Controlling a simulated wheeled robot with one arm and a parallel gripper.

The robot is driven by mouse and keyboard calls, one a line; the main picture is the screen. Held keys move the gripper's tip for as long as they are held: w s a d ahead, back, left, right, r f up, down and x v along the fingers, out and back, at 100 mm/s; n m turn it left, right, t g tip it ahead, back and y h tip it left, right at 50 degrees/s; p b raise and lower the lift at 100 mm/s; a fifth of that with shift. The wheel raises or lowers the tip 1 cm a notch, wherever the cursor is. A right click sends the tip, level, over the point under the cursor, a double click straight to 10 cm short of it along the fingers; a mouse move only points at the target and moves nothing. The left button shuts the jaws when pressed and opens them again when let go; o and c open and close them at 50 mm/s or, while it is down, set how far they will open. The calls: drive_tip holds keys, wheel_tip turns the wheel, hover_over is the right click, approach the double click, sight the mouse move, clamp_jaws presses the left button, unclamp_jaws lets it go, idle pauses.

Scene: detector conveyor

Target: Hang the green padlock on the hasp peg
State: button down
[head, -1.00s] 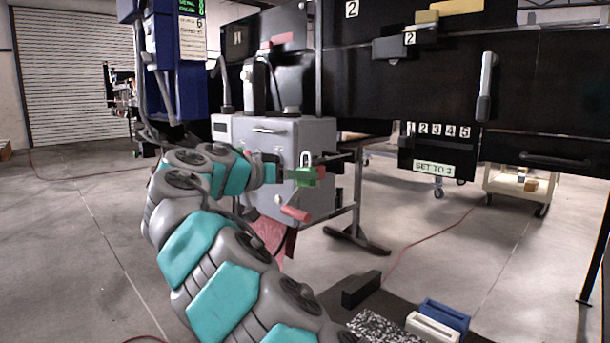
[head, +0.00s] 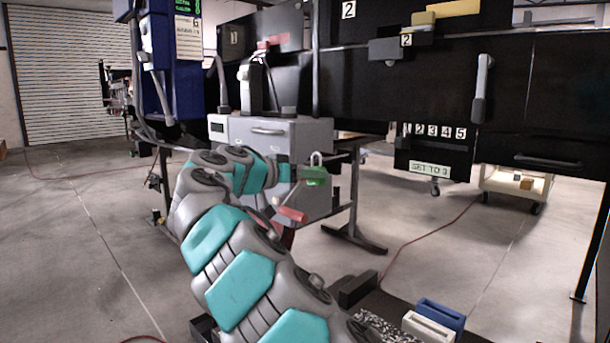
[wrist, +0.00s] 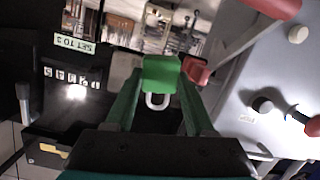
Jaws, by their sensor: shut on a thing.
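The green padlock (head: 315,177) is held at the end of my arm, in front of the grey cabinet's right edge, with its pale shackle pointing up in the head view. The padlock (wrist: 160,72) also shows in the wrist view, its body between the two green fingers and its shackle toward my palm. My gripper (head: 302,175) is shut on the padlock's body; in the wrist view, my gripper (wrist: 160,84) has a finger on each side. I cannot clearly make out the hasp peg.
The grey cabinet (head: 305,142) stands close behind my gripper, with a red-handled lever (head: 291,214) below. A red block (wrist: 196,70) shows just beside the padlock in the wrist view. Black panels with a number row (head: 435,132) hang to the right.

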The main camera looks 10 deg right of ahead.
drive_tip(key=shift+r+p+x, duration=0.1)
drive_tip(key=shift+p+x, duration=0.2)
drive_tip(key=shift+x, duration=0.5)
drive_tip(key=shift+r+p+x, duration=0.15)
drive_tip(key=shift+p+x, duration=0.15)
drive_tip(key=shift+x, duration=0.55)
drive_tip(key=shift+w+d+f+b, duration=0.35)
drive_tip(key=shift+d+f+b, duration=0.1)
drive_tip(key=shift+b, duration=0.15)
drive_tip(key=shift+c, duration=0.9)
unclamp_jaws()
drive_tip(key=shift+s+a+r, duration=0.1)
drive_tip(key=shift+a, duration=0.05)
